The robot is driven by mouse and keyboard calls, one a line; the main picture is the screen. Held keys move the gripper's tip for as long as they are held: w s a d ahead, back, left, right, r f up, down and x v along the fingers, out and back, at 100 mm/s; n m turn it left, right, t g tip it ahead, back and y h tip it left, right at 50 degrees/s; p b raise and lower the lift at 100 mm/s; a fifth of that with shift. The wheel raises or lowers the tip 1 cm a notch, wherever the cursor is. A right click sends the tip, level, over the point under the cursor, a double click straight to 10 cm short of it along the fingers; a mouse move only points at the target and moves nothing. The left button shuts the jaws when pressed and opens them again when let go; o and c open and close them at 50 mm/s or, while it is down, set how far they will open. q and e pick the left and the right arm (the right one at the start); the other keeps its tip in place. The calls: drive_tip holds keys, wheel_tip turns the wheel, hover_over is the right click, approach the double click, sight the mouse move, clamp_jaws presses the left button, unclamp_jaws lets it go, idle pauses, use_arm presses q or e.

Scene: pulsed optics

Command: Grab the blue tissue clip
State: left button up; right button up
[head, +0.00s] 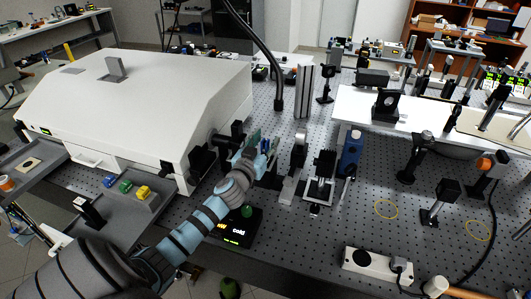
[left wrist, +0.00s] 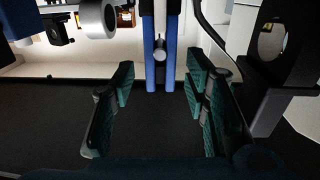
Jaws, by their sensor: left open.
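My left gripper (head: 266,146) is over the optical table, to the right of the white housing. In the left wrist view its two teal-padded fingers (left wrist: 161,105) are open with nothing between the pads. A blue two-pronged piece (left wrist: 152,72) stands upright just beyond the fingertips, with a small silver round part between its prongs; it may be the blue tissue clip, but I cannot tell for sure. In the head view the arm and fingers largely hide that spot. A small blue item (head: 109,181) also lies on the grey tray at left. My right gripper is not in view.
Green (head: 125,186) and yellow (head: 143,193) items sit on the tray beside the white housing (head: 140,100). A dark round mount (left wrist: 275,60) stands close right of the fingers. A blue bottle-like object (head: 350,152) and stages stand further right. A display box (head: 238,228) is below the arm.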

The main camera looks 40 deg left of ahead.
use_arm(q)
clamp_jaws()
idle(0.3)
